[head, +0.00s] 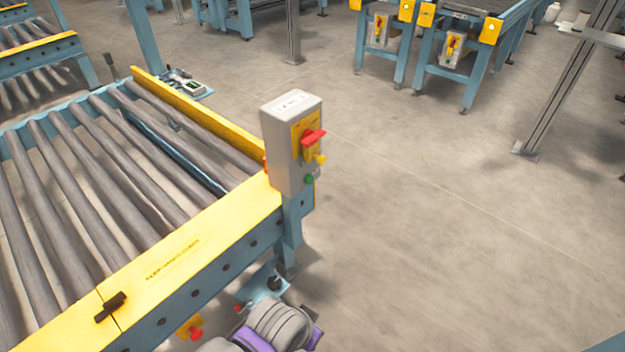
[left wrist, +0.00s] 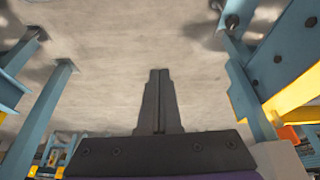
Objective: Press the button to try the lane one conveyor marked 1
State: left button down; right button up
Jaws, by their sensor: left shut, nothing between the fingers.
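A grey control box (head: 292,145) stands at the near right corner of a roller conveyor (head: 125,160). Its label is too small to read surely. On its yellow plate is a red handle (head: 314,137), with a yellow knob (head: 320,159) beside it and a green button (head: 309,179) below. My left arm, grey and purple, shows at the bottom of the head view, below the box; its fingertips cannot be made out there. In the left wrist view my left gripper (left wrist: 160,74) is shut and empty, with floor behind its fingers. My right gripper is not in view.
A red button on a yellow plate (head: 190,327) sits low on the conveyor's near side. Blue legs (left wrist: 250,95) flank my left gripper in the wrist view. Two conveyor ends with small control boxes (head: 453,50) stand at the back.

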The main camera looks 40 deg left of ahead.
aim_at(310, 180)
pick_arm(q)
jog(key=w+d+r+n+t+h+p, duration=0.1)
jog(key=w+r+n+t, duration=0.25)
jog(key=w, duration=0.45)
jog(key=w+d+r+n+t, duration=0.1)
jog(key=w+r+n+t, duration=0.2)
jog(key=w+n, duration=0.35)
jog(key=w+d+r+n+t+h+p, duration=0.1)
jog(key=w+d+r+n+t, duration=0.2)
jog(key=w, duration=0.7)
jog(key=w+a+r+n+t+y+p, duration=0.1)
jog(key=w+a+n+t+y, duration=0.3)
jog(key=w+a+n+y, duration=0.55)
jog(key=s+a+f+n+g+y, duration=0.3)
jog(key=s+a+f+n+y, duration=0.1)
jog(key=n, duration=1)
jog(key=s+a+y, duration=0.1)
jog(key=s, duration=0.1)
jog(key=shift+s+f+p, duration=0.3)
jog(key=a, duration=0.8)
jog(key=shift+w+a, duration=0.3)
jog(key=shift+w, duration=0.1)
